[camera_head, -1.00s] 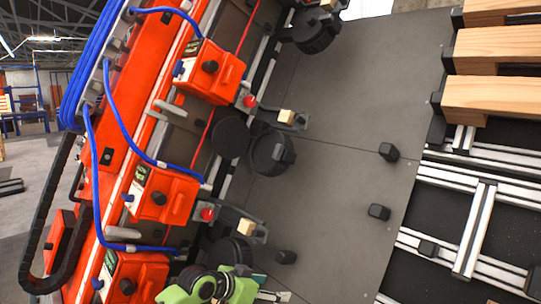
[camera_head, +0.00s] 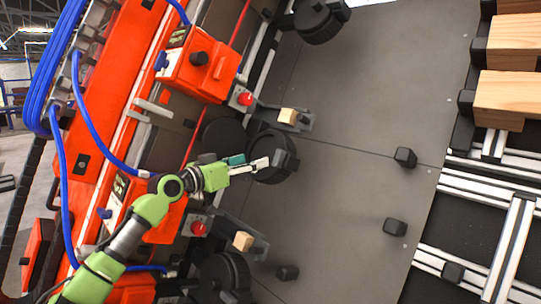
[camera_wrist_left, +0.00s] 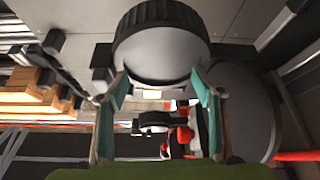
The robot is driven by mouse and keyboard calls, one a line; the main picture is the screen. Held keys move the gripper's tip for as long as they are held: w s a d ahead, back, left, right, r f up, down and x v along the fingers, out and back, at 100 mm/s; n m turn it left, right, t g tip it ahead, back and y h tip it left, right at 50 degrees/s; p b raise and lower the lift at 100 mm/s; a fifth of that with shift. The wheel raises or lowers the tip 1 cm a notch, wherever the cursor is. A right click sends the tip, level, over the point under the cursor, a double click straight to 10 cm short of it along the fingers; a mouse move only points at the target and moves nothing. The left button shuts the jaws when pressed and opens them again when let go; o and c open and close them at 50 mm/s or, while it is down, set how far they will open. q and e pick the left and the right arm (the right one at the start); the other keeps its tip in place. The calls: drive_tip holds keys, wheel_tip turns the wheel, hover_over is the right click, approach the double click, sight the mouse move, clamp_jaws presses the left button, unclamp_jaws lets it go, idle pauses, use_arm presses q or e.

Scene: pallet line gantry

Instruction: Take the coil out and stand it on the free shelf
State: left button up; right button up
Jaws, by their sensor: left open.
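A black round drum (camera_head: 272,174), which I take to hold or be the coil, stands on the grey panel in the middle of the head view. In the left wrist view the ribbed drum (camera_wrist_left: 160,42) fills the top centre. A flat dark disc (camera_head: 222,136) stands beside it; it also shows in the left wrist view (camera_wrist_left: 240,108). My left gripper (camera_head: 256,163) is open at the drum. In the left wrist view its teal-padded fingers (camera_wrist_left: 157,84) point to either side of the drum's lower edge; contact cannot be told. I cannot identify the free shelf.
Similar black drums stand above (camera_head: 318,22) and below (camera_head: 224,275). Orange units (camera_head: 199,62) with blue cables line the left. Brackets with wooden blocks (camera_head: 288,116) and black pegs (camera_head: 404,157) stick out. Timber (camera_head: 508,97) lies right. The grey panel is mostly clear.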

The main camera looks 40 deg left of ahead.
sight(266, 156)
use_arm(q)
drive_tip(key=w+p, duration=0.3)
drive_tip(key=w, duration=0.1)
drive_tip(key=shift+w+a+r, duration=0.1)
drive_tip(key=shift+w+a, duration=0.05)
drive_tip(key=shift+w, duration=0.1)
drive_tip(key=shift+w+p, duration=0.5)
drive_tip(key=shift+w, duration=0.05)
drive_tip(key=shift+w+f, duration=0.15)
drive_tip(key=shift+f, duration=0.1)
drive_tip(key=c, duration=1.4)
drive_tip(key=shift+r, duration=0.1)
drive_tip(key=shift+c, duration=0.2)
use_arm(e)
wheel_tip(266, 156, up, 4)
drive_tip(key=shift+d+r, duration=0.1)
